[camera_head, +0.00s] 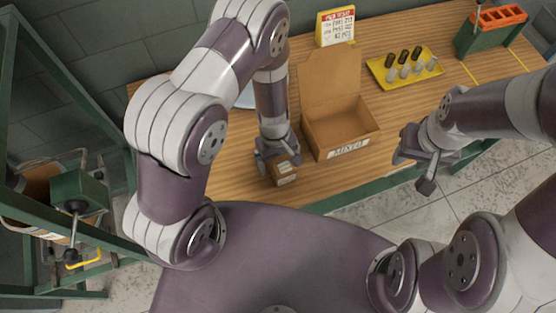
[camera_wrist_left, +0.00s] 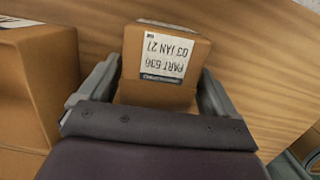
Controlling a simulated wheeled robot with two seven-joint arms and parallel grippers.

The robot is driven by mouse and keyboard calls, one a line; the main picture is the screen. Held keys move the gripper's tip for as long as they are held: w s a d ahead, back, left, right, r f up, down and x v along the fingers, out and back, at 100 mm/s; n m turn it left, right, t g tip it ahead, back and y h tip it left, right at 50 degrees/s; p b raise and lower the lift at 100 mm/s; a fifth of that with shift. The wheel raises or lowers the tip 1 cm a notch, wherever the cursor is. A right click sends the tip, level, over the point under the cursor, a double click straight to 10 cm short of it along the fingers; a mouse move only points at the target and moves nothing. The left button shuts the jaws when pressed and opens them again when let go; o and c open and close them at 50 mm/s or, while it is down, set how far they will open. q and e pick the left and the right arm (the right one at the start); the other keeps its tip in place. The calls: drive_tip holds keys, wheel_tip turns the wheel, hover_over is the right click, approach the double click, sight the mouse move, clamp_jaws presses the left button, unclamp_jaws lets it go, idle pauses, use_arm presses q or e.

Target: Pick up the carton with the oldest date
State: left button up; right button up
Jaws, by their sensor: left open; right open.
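A small brown carton (camera_head: 284,172) stands on the wooden table, left of a larger open box. In the left wrist view the carton (camera_wrist_left: 140,95) has a white label, upside down, reading "PART 536" and "03 JAN 21" or "27"; the last digit is unclear. My left gripper (camera_head: 274,166) is open, with its fingers on either side of the carton. It also shows in the left wrist view (camera_wrist_left: 158,85); I cannot tell whether the fingers touch the carton. My right gripper (camera_head: 416,170) is open and empty, past the table's front edge. No other small carton is visible.
The open cardboard box (camera_head: 340,130), labelled "MIXED", stands right of my left gripper. A yellow tray (camera_head: 376,70) with several cylinders, a sign (camera_head: 336,26) and an orange rack (camera_head: 500,18) are farther back. A green frame (camera_head: 12,100) stands at left.

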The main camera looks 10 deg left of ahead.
use_arm(q)
drive_tip(key=shift+w+d+f, duration=0.25)
drive_tip(key=shift+w+f, duration=0.05)
drive_tip(key=shift+f, duration=0.4)
drive_tip(key=shift+s+a+r, duration=0.1)
drive_tip(key=shift+s+a, duration=0.1)
drive_tip(key=c, duration=1.5)
drive_tip(key=shift+w+d, duration=0.1)
drive_tip(key=shift+r, duration=0.1)
